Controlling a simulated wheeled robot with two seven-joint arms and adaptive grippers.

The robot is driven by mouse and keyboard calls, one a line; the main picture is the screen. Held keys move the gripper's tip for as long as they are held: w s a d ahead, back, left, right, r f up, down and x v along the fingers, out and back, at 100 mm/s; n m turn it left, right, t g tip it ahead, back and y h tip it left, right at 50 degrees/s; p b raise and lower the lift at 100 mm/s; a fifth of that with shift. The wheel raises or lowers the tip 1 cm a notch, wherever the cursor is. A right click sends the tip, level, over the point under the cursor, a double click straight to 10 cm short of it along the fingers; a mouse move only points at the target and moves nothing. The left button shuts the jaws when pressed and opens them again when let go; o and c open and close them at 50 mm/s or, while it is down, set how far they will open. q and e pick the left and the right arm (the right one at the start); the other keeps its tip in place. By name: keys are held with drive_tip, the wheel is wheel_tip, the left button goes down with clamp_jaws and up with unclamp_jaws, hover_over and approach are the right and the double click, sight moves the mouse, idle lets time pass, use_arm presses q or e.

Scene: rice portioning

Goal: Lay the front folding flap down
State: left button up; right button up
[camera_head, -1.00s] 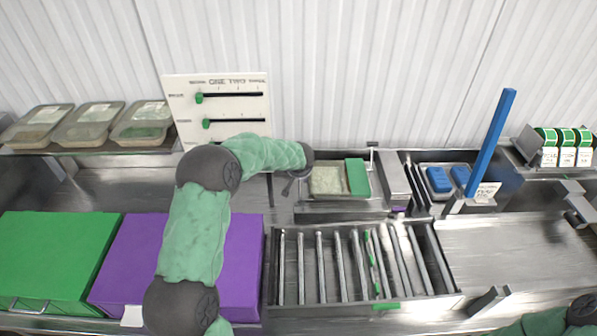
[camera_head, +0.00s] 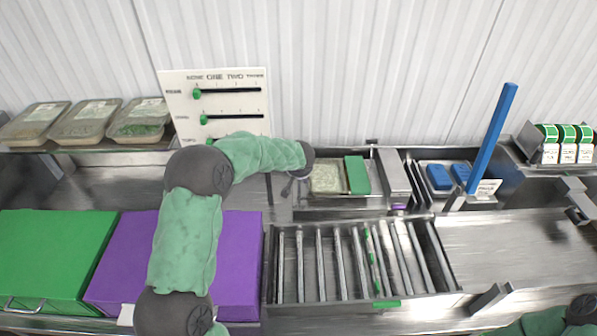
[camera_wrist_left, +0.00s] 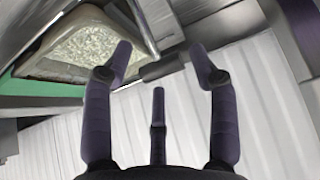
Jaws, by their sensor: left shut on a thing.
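My left gripper (camera_head: 289,187) is at the left end of the metal station that holds the rice tray (camera_head: 326,179). Most of the flap is hidden or hard to tell from the other metal. The rice tray also shows in the left wrist view (camera_wrist_left: 92,50), beside the fingers, with a green strip along it. My right gripper is out of view; only part of its arm shows at the lower right.
A roller rack (camera_head: 355,262) lies in front of the station. A purple box (camera_head: 238,262) and a green box (camera_head: 52,255) stand at left. A blue post (camera_head: 492,138) rises at right. Several trays line the back-left shelf. The metal counter (camera_head: 520,245) at right is clear.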

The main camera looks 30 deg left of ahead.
use_arm(q)
drive_tip(key=shift+s+d+r, duration=0.1)
drive_tip(key=shift+d+r, duration=0.1)
drive_tip(key=shift+d, duration=0.05)
drive_tip(key=shift+c, duration=0.3)
drive_tip(key=shift+s+d+b, duration=0.3)
drive_tip(key=shift+s+b, duration=0.1)
drive_tip(key=shift+b, duration=0.15)
drive_tip(key=c, duration=0.6)
drive_tip(key=shift+s+d+r, duration=0.1)
drive_tip(key=shift+s, duration=0.15)
drive_tip(key=shift+c, duration=0.8)
drive_tip(key=shift+s+d+b, duration=0.4)
drive_tip(key=shift+s+b, duration=0.4)
drive_tip(key=shift+b, duration=0.1)
drive_tip(key=shift+s+d+b, duration=0.4)
drive_tip(key=shift+s+b, duration=0.35)
drive_tip(key=shift+b, duration=0.1)
drive_tip(key=shift+s+d+f+b, duration=0.2)
drive_tip(key=shift+s+d+b, duration=0.15)
drive_tip(key=shift+s+b, duration=0.25)
drive_tip(key=shift+s+d+f+b, duration=0.2)
drive_tip(key=shift+s+d+b, duration=0.15)
drive_tip(key=shift+b, duration=0.3)
drive_tip(key=s+b, duration=0.1)
drive_tip(key=s+d+f+b, duration=0.1)
drive_tip(key=shift+f+b, duration=0.1)
drive_tip(key=shift+b, duration=0.2)
